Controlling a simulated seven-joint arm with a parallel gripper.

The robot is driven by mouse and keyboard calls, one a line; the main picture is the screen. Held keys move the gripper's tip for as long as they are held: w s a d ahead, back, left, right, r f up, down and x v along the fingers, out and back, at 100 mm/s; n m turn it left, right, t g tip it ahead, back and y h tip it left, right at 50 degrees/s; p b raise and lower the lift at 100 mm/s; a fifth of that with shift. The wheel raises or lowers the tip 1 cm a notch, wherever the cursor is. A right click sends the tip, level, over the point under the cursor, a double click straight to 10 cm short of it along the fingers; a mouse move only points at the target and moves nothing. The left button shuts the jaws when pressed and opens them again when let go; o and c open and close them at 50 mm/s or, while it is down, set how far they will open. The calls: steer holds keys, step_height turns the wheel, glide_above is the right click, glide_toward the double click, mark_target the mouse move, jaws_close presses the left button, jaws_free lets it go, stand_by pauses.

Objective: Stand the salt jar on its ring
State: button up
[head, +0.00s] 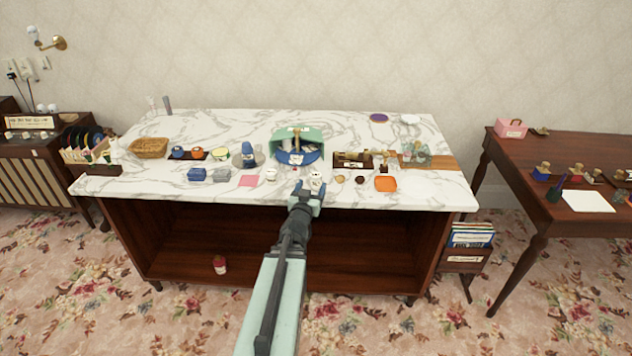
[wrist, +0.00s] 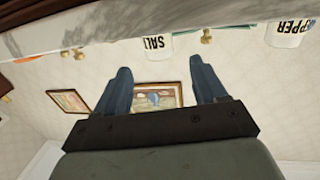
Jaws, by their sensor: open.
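The salt jar (wrist: 158,46) is white with black "SALT" lettering. The wrist view is upside down and shows it just beyond my fingers, roughly in line with the gap between them. In the head view the salt jar (head: 316,180) stands near the front edge of the marble top. A matching pepper jar (wrist: 287,35) shows in the wrist view; in the head view a small white jar (head: 271,175) stands to the left. My gripper (head: 307,190) is open and empty at the table's front edge; its fingers (wrist: 160,66) are spread apart. I cannot make out the ring.
The marble-topped table (head: 225,119) is crowded. A green and blue container (head: 297,152) stands behind the jars. The rear strip is mostly clear.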

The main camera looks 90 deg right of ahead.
mark_target(315, 178)
steer(key=d, duration=0.5)
steer(key=s+d, duration=0.1)
steer(key=d, duration=0.1)
steer(key=shift+s+d, duration=0.1)
steer(key=shift+d, duration=0.05)
steer(key=shift+c, duration=0.3)
steer(key=c, duration=1.1)
steer(key=shift+r, duration=5)
